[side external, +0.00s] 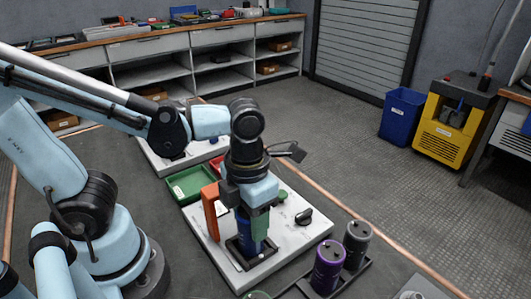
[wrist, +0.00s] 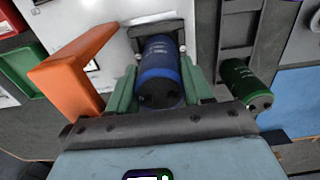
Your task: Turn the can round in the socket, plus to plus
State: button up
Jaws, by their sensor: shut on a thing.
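A blue can (side external: 244,226) stands upright in the dark square socket (side external: 241,247) on the white board (side external: 291,235). My gripper (side external: 252,228) points down over it, with its green fingers shut on the can from both sides. In the wrist view the blue can (wrist: 160,72) sits between the two green fingers (wrist: 161,88), and the socket (wrist: 150,29) shows partly behind it. The can's end has dark terminals, but I cannot read any plus mark on the can or the socket.
An orange upright part (side external: 210,198) stands close beside my gripper. A black knob (side external: 303,216) is on the board. Purple (side external: 327,267) and grey (side external: 356,243) cans stand in a dark rack at the front right; a green can (wrist: 243,86) is nearby. A green bin (side external: 190,183) lies behind.

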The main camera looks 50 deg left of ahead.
jog(key=shift+f, duration=0.2)
dwell(0.4)
jog(key=o, duration=1.3)
jog(key=shift+o, duration=0.2)
jog(key=shift+r, duration=4)
jog(key=shift+f, duration=0.1)
jog(key=shift+f, duration=1.85)
